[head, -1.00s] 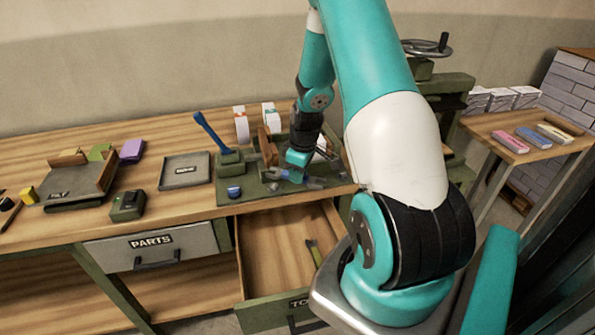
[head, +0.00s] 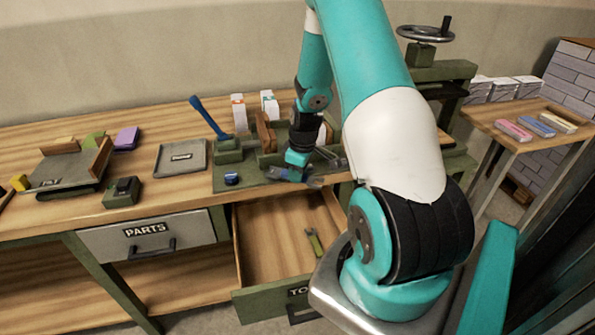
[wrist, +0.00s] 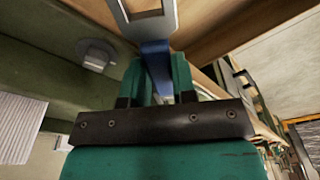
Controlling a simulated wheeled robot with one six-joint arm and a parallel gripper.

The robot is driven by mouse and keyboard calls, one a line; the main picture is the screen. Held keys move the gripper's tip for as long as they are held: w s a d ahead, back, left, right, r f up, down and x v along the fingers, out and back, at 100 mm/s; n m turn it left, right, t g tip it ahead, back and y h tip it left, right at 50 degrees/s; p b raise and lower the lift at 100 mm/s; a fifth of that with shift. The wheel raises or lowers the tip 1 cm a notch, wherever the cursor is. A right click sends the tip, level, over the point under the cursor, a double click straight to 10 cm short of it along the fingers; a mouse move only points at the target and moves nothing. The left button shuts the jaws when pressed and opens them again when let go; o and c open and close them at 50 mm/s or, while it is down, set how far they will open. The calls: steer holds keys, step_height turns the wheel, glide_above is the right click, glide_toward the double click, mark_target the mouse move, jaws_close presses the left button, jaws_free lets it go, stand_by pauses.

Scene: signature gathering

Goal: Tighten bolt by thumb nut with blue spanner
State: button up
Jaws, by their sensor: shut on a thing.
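My gripper (head: 296,168) is shut on the blue spanner (head: 279,173) by its handle, over the front of the green work plate (head: 258,186). In the wrist view the blue handle (wrist: 157,64) sits between my gripper's fingers (wrist: 160,82), and the steel open end points away from the gripper. A grey round-based bolt head (wrist: 95,52) shows on a green surface left of the spanner, apart from its open end. A small dark blue knob (head: 231,180), perhaps the thumb nut, sits on the plate left of the gripper. I cannot make out the bolt in the head view.
A blue-handled lever on a green block (head: 229,152) stands left of the gripper. The tool drawer (head: 262,300) is open below, with a yellow-green spanner (head: 314,242) inside. A grey tray (head: 181,166) and a dark green box (head: 121,195) lie further left.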

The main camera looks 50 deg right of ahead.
steer(key=shift+f, duration=0.25)
steer(key=shift+w+a+r+m+h, duration=0.1)
steer(key=shift+w+a+m+h, duration=0.1)
steer(key=shift+a+m, duration=1)
steer(key=shift+w+a+r+m+h, duration=0.15)
steer(key=shift+a+m, duration=0.5)
steer(key=shift+m, duration=1.1)
steer(key=shift+w+a+m+h, duration=0.1)
steer(key=shift+a+m+h, duration=0.15)
steer(key=shift+a+m, duration=0.95)
steer(key=shift+d+m, duration=0.25)
step_height(320, 180, up, 4)
steer(key=p, duration=0.4)
steer(key=shift+s+a+r, duration=0.1)
steer(key=shift+s+r, duration=0.05)
